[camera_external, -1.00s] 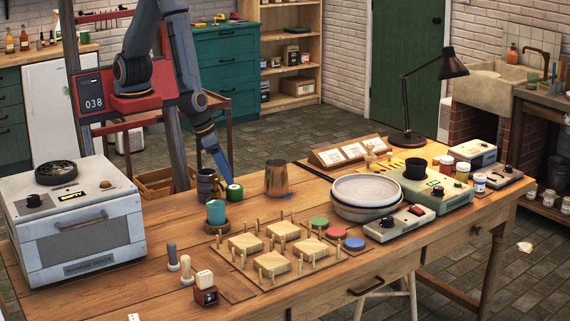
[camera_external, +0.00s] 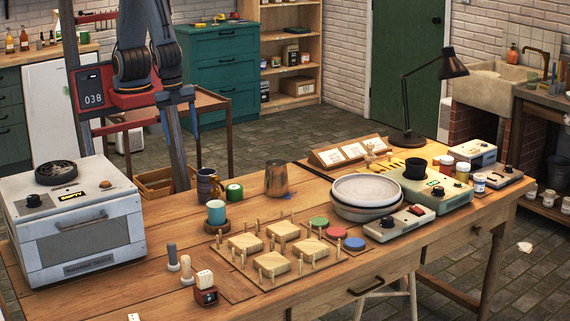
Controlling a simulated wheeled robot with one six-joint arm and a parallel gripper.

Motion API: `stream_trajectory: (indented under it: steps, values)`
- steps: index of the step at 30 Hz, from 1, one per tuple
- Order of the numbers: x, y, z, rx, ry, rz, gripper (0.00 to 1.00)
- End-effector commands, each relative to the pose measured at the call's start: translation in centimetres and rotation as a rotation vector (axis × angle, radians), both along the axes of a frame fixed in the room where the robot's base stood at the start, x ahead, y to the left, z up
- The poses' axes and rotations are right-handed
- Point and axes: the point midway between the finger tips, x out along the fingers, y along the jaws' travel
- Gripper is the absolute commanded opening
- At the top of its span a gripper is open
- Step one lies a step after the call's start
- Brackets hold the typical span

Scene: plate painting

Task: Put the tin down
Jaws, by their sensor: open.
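A small green tin (camera_external: 234,192) with a pale top rests on the wooden table (camera_external: 150,285), near its back edge. A dark patterned mug (camera_external: 207,186) stands just left of it. A teal tin or cup (camera_external: 216,212) stands on a round wooden base in front of it. My gripper (camera_external: 179,121) is up and to the left of the green tin, well clear of it. Its two blue fingers are spread apart with nothing between them.
A metal jug (camera_external: 277,178) stands right of the green tin. A pegged wooden board (camera_external: 238,277) lies in front, and stacked plates (camera_external: 366,190) stand to the right. A white kiln-like box (camera_external: 80,240) fills the left end.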

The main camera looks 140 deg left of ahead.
Motion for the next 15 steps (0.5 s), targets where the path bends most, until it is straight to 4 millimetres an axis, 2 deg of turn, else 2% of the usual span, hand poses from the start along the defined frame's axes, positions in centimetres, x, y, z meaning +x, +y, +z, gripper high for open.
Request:
stream_trajectory:
  steps: [3, 6, 15]
  values:
    - [-0.9, -1.5, 0.9, -0.077, -0.024, 0.21, 0.63]
    - [-1.3, -2.2, 1.2, -0.111, -0.029, 0.302, 0.54]
    - [-1.3, -2.3, 1.2, -0.12, -0.03, 0.327, 0.54]
